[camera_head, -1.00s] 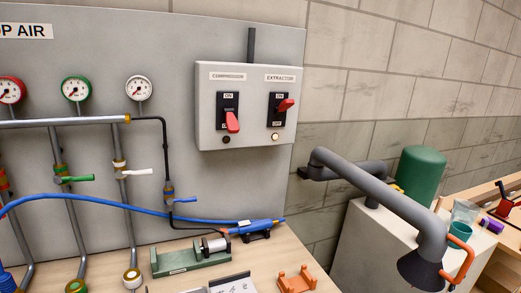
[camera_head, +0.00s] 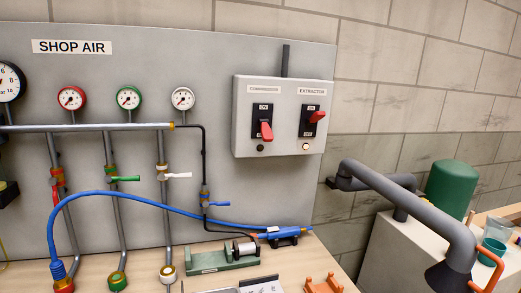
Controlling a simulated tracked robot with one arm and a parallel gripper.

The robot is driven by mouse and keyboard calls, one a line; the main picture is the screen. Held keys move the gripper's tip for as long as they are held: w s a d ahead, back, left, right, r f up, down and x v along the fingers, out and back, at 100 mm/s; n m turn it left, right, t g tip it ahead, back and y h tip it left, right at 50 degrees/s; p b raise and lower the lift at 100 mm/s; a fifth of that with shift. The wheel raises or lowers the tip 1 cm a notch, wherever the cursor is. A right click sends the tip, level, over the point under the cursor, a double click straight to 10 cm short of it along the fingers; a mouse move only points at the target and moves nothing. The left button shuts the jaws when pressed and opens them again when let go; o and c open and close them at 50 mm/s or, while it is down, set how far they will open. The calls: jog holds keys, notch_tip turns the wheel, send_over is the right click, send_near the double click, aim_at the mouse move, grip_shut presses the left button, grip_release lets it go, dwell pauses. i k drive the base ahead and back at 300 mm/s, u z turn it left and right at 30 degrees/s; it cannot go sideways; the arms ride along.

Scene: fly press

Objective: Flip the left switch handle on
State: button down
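A light grey switch box (camera_head: 240,117) is mounted on the grey wall panel, right of centre. Its left switch, labelled COMPRESSOR, has a red handle (camera_head: 266,130) that points down, away from the ON mark at the top of its black plate. The small lamp (camera_head: 260,147) below it is dark. The right switch, labelled EXTRACTOR, has its red handle (camera_head: 317,116) raised and pointing right. The lamp (camera_head: 306,146) below that one glows. My gripper is not in view, and nothing touches either handle.
Left of the box are gauges (camera_head: 129,97), grey pipes and a blue hose (camera_head: 140,202). A green vise (camera_head: 222,258) and a blue tool (camera_head: 283,236) are on the bench below. A thick grey duct (camera_head: 425,218) projects at right. The space before the box looks clear.

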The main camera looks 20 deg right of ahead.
aim_at(267, 136)
jog(key=u, duration=0.05)
jog(key=i, duration=0.9)
jog(key=z, duration=0.1)
